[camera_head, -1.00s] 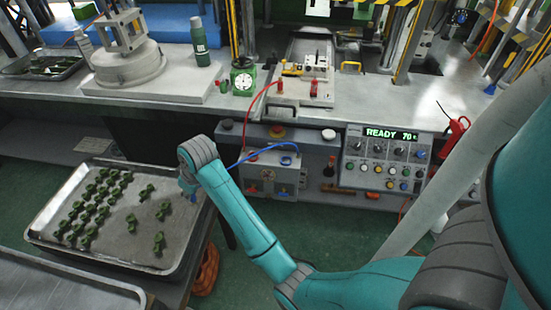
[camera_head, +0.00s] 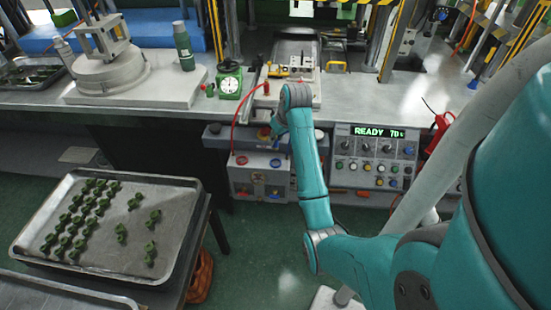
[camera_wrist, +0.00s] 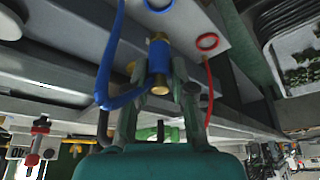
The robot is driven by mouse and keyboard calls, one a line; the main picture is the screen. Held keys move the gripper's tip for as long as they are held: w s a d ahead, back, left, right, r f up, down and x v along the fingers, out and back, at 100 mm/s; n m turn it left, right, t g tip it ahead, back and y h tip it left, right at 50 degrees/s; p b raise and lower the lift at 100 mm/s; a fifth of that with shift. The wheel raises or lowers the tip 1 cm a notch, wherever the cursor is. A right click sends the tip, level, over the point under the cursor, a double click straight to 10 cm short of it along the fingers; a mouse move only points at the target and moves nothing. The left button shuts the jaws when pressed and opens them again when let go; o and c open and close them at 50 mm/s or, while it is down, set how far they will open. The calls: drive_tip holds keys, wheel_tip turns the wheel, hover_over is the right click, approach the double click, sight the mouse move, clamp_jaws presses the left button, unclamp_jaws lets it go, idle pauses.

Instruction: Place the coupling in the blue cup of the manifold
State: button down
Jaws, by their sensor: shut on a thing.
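The coupling (camera_wrist: 158,58), a blue sleeve with brass at its ends, is between the fingers of my gripper (camera_wrist: 158,88) in the wrist view, which are shut on it. A blue hose (camera_wrist: 108,70) loops beside it. The manifold is a pale box (camera_head: 258,181) under the bench edge in the head view. Its blue cup (camera_head: 275,163) is at the right of its top and its red cup (camera_head: 241,160) at the left. The blue cup (camera_wrist: 158,5) shows at the top of the wrist view, apart from the coupling. My fingertips and the coupling are mostly hidden in the head view.
A control panel (camera_head: 375,155) reading READY stands right of the manifold. A red hose (camera_head: 236,125) hangs from the bench to the manifold's left. The bench (camera_head: 130,105) overhangs behind my gripper. A tray (camera_head: 180,225) of green parts stands at lower left.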

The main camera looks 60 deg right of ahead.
drive_tip(key=shift+f, duration=3.95)
drive_tip(key=shift+f, duration=0.1)
drive_tip(key=c, duration=1)
unclamp_jaws()
